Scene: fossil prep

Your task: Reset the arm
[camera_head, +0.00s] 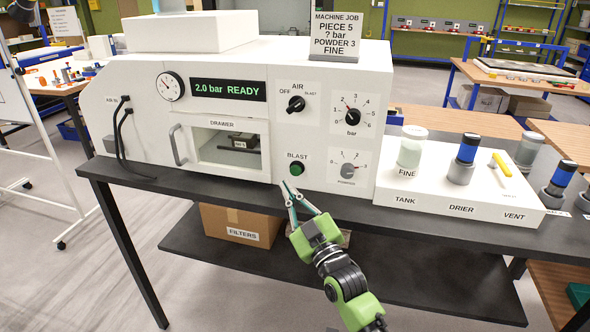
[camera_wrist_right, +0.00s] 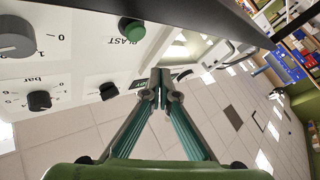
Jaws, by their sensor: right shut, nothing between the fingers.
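My right gripper (camera_head: 288,187) is shut and empty in front of the white blasting machine (camera_head: 350,75), just below and left of the green BLAST button (camera_head: 297,168). In the right wrist view its fingertips (camera_wrist_right: 160,78) meet, with the BLAST button (camera_wrist_right: 131,31) to their upper left. The right arm comes up from the lower right in the head view. I cannot tell whether the fingertips touch the machine. My left gripper is not in view.
The display (camera_head: 227,90) reads "2.0 bar READY". The drawer (camera_head: 228,145) has a window and a handle (camera_head: 178,145). A white stand (camera_head: 470,190) holding a jar and cylinders is right. A dark table (camera_head: 150,178) carries the machine; a FILTERS box (camera_head: 240,223) sits below.

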